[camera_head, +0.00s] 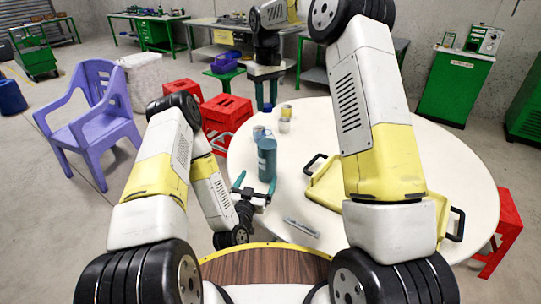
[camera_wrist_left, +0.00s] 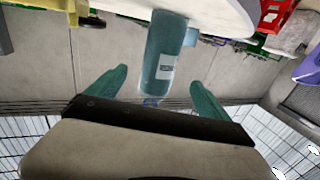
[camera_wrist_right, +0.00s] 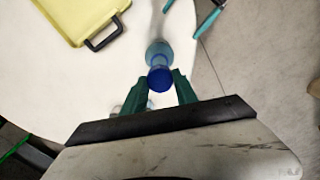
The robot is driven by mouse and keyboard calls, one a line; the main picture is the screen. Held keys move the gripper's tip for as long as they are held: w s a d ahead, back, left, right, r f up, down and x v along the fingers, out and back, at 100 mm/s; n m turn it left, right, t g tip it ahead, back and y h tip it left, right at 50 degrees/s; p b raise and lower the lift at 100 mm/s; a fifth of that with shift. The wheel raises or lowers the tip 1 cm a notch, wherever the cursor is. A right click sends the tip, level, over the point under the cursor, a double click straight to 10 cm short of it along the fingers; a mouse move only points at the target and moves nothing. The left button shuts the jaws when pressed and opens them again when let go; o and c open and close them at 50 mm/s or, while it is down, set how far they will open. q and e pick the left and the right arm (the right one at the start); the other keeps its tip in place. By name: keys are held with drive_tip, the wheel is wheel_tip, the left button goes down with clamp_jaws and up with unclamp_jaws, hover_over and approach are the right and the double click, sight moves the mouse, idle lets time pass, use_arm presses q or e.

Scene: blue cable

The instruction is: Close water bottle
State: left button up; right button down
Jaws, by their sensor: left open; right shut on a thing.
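My right gripper (camera_head: 266,97) points down above and behind the bottle, shut on the dark blue cap (camera_wrist_right: 160,78). In the right wrist view the bottle (camera_wrist_right: 159,50) shows just beyond the cap; I cannot tell the gap between them.
Small cups (camera_head: 285,119) stand behind the bottle. A yellow tray (camera_head: 327,186) with black handles lies to the right, partly hidden by my right arm. A flat grey item (camera_head: 302,227) lies near the front edge. Red stools (camera_head: 228,117) and a purple chair (camera_head: 96,117) stand left.

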sight(267, 159)
use_arm(q)
drive_tip(key=shift+w+d, duration=0.1)
drive_tip(key=shift+w, duration=0.15)
use_arm(e)
drive_tip(key=shift+w, duration=0.1)
use_arm(q)
drive_tip(key=x, duration=1.1)
drive_tip(key=shift+w+d, duration=0.1)
drive_tip(key=shift+w, duration=0.25)
clamp_jaws()
use_arm(e)
drive_tip(key=shift+f, duration=2.45)
